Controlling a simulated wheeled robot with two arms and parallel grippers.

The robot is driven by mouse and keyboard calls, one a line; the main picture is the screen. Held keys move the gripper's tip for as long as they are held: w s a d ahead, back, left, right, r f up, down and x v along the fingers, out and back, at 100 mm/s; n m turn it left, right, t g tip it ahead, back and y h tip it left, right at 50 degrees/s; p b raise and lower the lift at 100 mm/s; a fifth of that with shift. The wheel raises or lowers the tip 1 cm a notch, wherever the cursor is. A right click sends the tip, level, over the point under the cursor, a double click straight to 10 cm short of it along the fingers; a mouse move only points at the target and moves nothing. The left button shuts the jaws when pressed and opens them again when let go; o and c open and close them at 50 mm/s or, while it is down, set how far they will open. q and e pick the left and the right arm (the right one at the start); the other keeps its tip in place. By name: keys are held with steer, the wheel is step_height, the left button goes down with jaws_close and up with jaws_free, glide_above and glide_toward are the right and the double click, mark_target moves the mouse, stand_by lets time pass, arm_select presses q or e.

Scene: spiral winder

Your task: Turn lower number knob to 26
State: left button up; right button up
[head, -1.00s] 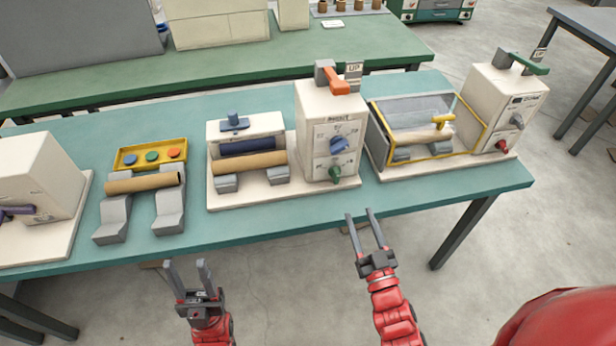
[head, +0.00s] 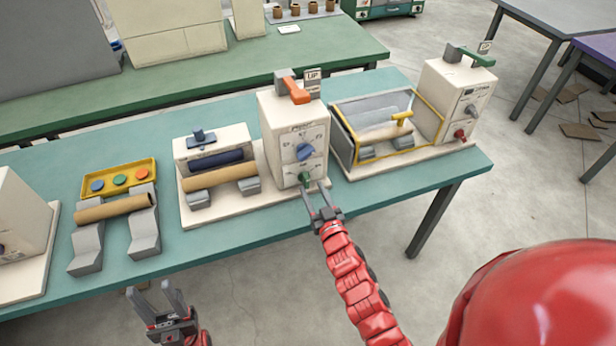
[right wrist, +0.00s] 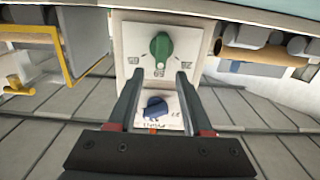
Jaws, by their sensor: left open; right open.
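The lower number knob is green (head: 304,178) and sits low on the front of the cream control box (head: 318,120). A blue knob (head: 305,151) is above it. The right wrist view is upside down: the green knob (right wrist: 161,46) is above the blue knob (right wrist: 155,107) there. The green knob's marks are too small to read surely. My right gripper (head: 317,192) is open in front of the green knob, which appears just beyond and between its fingertips (right wrist: 157,75). I cannot tell whether they touch. My left gripper (head: 152,292) is open and empty before the table's front edge.
An orange lever (head: 294,90) tops the control box. A winder unit with a brown roll (head: 220,176) adjoins it on the left. A yellow-framed machine (head: 385,140) stands close on the right. The teal table (head: 240,232) is clear along its front edge.

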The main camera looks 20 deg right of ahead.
mark_target(308, 180)
steer(key=shift+w+a+p, duration=0.1)
steer(key=shift+w+p, duration=0.25)
steer(key=shift+w, duration=1.8)
jaws_close()
